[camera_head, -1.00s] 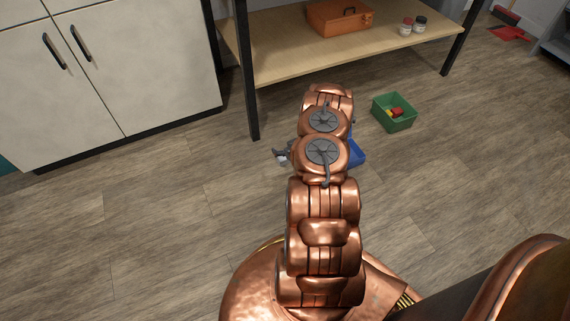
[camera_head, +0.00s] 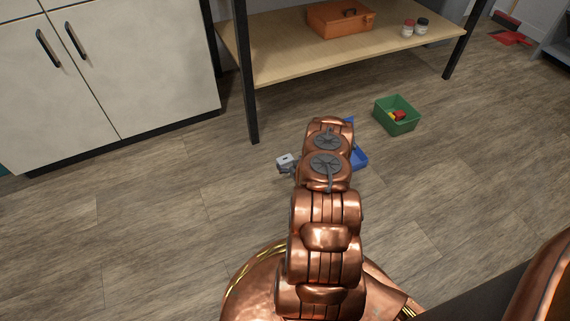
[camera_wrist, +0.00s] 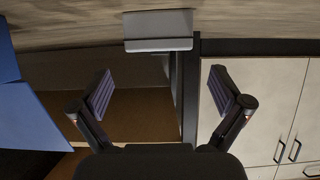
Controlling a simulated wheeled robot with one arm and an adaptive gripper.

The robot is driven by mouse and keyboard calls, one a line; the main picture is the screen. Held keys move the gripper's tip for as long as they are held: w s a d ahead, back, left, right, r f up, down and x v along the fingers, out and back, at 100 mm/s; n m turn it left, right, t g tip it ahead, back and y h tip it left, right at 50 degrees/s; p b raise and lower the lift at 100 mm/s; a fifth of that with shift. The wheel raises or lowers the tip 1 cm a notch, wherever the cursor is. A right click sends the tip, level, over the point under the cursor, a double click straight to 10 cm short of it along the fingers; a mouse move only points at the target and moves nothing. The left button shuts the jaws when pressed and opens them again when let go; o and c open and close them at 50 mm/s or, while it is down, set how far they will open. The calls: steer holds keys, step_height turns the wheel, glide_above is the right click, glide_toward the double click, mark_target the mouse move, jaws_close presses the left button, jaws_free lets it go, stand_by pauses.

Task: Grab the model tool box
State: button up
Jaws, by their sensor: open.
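A small light grey box (camera_head: 287,161) sits on the floor just left of my arm's end in the head view. It also shows in the wrist view, a grey box (camera_wrist: 158,31) at the top centre, as that view is upside down. I take it for the model tool box but cannot be sure. My gripper (camera_wrist: 160,88) is open and empty, its two fingers spread either side of the box's line, the box beyond the tips. The head view does not show the fingers clearly. A larger orange tool case (camera_head: 340,19) lies on the low shelf.
A blue bin (camera_head: 358,159) stands right beside my arm, and its blue side (camera_wrist: 25,115) fills the wrist view's left. A green bin (camera_head: 397,117) with small items stands farther right. A black shelf leg (camera_head: 245,85) and a white cabinet (camera_head: 110,70) stand behind. Floor at left is clear.

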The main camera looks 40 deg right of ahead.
mark_target(285, 158)
steer(key=b+x, duration=0.1)
steer(key=x, duration=0.2)
steer(key=shift+w+f, duration=0.15)
steer(key=shift+f, duration=0.05)
steer(key=c, duration=1.1)
steer(key=shift+r, duration=0.15)
